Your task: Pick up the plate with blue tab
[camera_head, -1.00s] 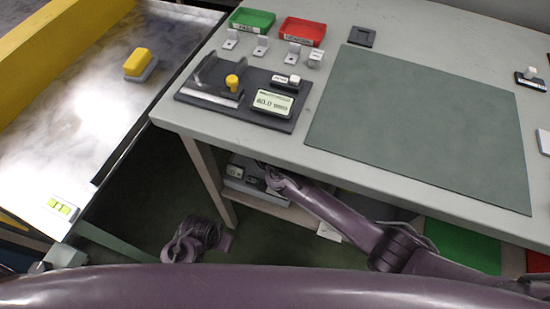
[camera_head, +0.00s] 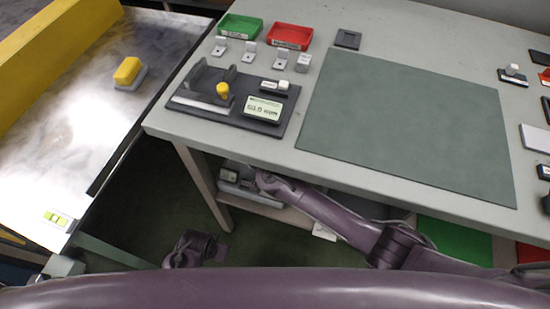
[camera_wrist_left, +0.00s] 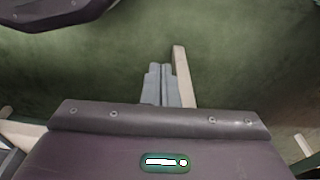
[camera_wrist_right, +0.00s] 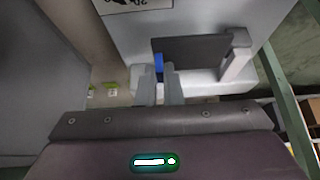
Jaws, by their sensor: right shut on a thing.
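In the right wrist view a dark flat plate (camera_wrist_right: 205,48) stands in a light grey fixture, with a blue tab (camera_wrist_right: 158,64) at its left edge. My right gripper (camera_wrist_right: 159,84) has its fingers on either side of the tab, shut on it. In the head view my right arm reaches to the table's front edge, and its fingers are hidden there. My left gripper (camera_wrist_left: 159,84) is shut and empty, with its fingers together over the green floor.
The worktable (camera_head: 245,143) carries a green mat (camera_head: 405,125), a dark gauge fixture (camera_head: 190,107), a green tray (camera_head: 241,27) and a red tray (camera_head: 289,36). A shiny conveyor (camera_head: 70,120) with a yellow-topped block (camera_head: 128,73) lies left. A low shelf under the table holds grey items.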

